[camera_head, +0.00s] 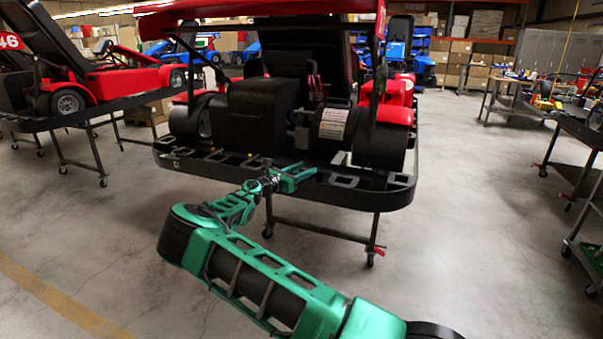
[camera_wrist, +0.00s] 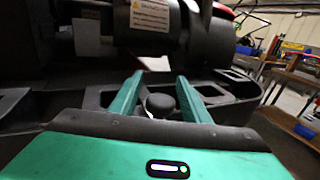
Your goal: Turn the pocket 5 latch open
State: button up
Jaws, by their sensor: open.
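My gripper (camera_head: 293,178) is at the near edge of the black kart stand tray (camera_head: 348,194), which has a row of pockets along its rim. In the wrist view its two green fingers (camera_wrist: 160,80) are apart. A dark round knob (camera_wrist: 160,103) shows between them, and I cannot tell whether either finger touches it. It may be the latch, but no pocket number is readable. A pocket opening (camera_wrist: 232,76) shows right of the fingers, and the tray rim (camera_wrist: 245,98) runs on to the right.
A red and black kart (camera_head: 268,112) sits on the stand, with a labelled cylinder (camera_head: 333,124) just beyond the gripper. Another kart (camera_head: 125,78) stands on the left. A workbench (camera_head: 512,100) is at back right.

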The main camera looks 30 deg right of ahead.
jog(key=c, duration=1)
